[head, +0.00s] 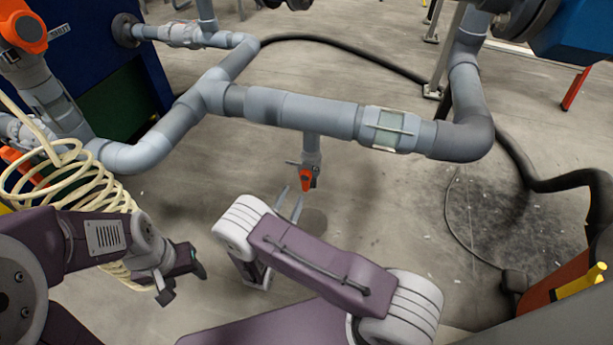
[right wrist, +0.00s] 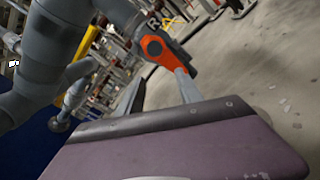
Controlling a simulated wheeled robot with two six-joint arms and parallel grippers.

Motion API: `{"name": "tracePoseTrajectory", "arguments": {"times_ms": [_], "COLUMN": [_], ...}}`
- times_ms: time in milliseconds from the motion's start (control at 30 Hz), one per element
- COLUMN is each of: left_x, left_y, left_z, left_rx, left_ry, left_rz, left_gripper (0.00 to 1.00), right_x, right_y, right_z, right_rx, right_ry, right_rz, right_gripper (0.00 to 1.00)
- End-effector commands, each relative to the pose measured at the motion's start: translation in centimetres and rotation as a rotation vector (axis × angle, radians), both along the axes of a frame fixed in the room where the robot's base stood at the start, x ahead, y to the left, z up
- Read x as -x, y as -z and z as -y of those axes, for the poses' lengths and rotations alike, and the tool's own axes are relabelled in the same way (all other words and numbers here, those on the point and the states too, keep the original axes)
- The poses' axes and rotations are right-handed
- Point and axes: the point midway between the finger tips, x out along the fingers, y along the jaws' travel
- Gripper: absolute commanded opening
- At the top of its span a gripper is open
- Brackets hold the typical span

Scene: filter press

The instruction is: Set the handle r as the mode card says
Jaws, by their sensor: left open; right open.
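The handle r (right wrist: 155,46) is a small orange lever on a grey valve, beside a tag marked R in the right wrist view. In the head view the handle (head: 306,181) hangs under the horizontal grey pipe and points roughly downward. My right gripper (head: 290,201) is open just left of and below the handle in the head view. In the right wrist view its two fingers (right wrist: 158,90) reach toward the handle, with nothing between them. I cannot tell whether a finger touches it. My left gripper (head: 183,284) is open and empty, low at the left. I see no readable mode card.
Grey pipework with a sight glass (head: 388,130) crosses above the handle. Another orange handle (head: 24,32) sits at the upper left. A coiled cream hose (head: 70,180) hangs near my left arm. Black hoses (head: 520,160) run at the right. The floor around the handle is clear.

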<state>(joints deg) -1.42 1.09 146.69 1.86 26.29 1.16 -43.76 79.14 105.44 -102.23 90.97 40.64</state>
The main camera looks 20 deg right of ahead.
Motion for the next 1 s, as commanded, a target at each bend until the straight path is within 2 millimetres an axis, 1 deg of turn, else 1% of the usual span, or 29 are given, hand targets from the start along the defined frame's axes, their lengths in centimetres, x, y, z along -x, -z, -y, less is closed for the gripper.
{"name": "tracePoseTrajectory", "arguments": {"times_ms": [100, 233, 300, 400, 500, 667, 900, 933, 967, 1000], "left_x": [0.0, 0.0, 0.0, 0.0, 0.0, 0.0, 0.0, 0.0, 0.0, 0.0], "left_y": [0.2, 0.7, 0.5, 0.6, 0.8, 0.9, 0.9, 0.9, 0.9, 0.9], "left_z": [0.0, 0.0, 0.0, 0.0, 0.0, 0.0, 0.0, 0.0, 0.0, 0.0], "left_rx": [0.000, 0.000, 0.000, 0.000, 0.000, 0.000, 0.000, 0.000, 0.000, 0.000], "left_ry": [0.000, 0.000, 0.000, 0.000, 0.000, 0.000, 0.000, 0.000, 0.000, 0.000], "left_rz": [0.001, 0.001, 0.001, 0.001, 0.001, 0.001, 0.000, 0.000, 0.000, 0.000], "left_gripper": [0.55, 0.55, 0.55, 0.55, 0.55, 0.55, 0.55, 0.55, 0.55, 0.55], "right_x": [0.7, 1.3, -0.6, -2.5, -3.9, -4.9, -5.0, -5.0, -5.0, -5.0], "right_y": [0.5, 1.1, 0.8, 0.9, 0.9, 0.8, 0.8, 0.8, 0.8, 0.8], "right_z": [1.0, 2.0, 3.4, 4.6, 5.4, 6.0, 6.0, 6.0, 6.0, 6.0], "right_rx": [0.258, 0.540, 0.525, 0.523, 0.523, 0.523, 0.524, 0.524, 0.524, 0.524], "right_ry": [0.002, 0.001, 0.009, 0.007, 0.005, 0.001, 0.001, 0.001, 0.001, 0.001], "right_rz": [-0.175, -0.365, -0.356, -0.355, -0.354, -0.354, -0.354, -0.354, -0.354, -0.354], "right_gripper": [0.42, 0.42, 0.42, 0.42, 0.42, 0.42, 0.42, 0.37, 0.29, 0.17]}}
